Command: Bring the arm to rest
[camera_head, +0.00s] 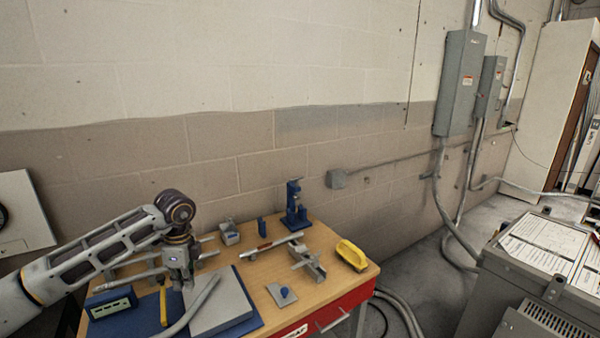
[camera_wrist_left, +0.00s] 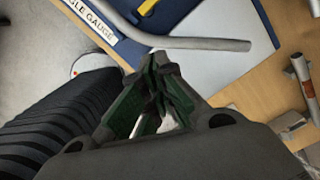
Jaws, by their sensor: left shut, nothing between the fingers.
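My left arm (camera_head: 100,252) comes in from the left and bends down at the wrist over the left part of the workbench (camera_head: 335,285). My left gripper (camera_head: 182,284) points down, shut and empty, beside a grey plate (camera_head: 228,308) on a blue mat. In the left wrist view the closed fingers (camera_wrist_left: 157,68) show with nothing between them. A bent grey conduit (camera_wrist_left: 205,44) lies just beyond them, over the blue mat; it also shows in the head view (camera_head: 198,303). I cannot tell the gripper's exact height above the bench. My right gripper is not in view.
A grey cabinet (camera_head: 540,262) stands at the right. The block wall is behind; floor shows between bench and cabinet.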

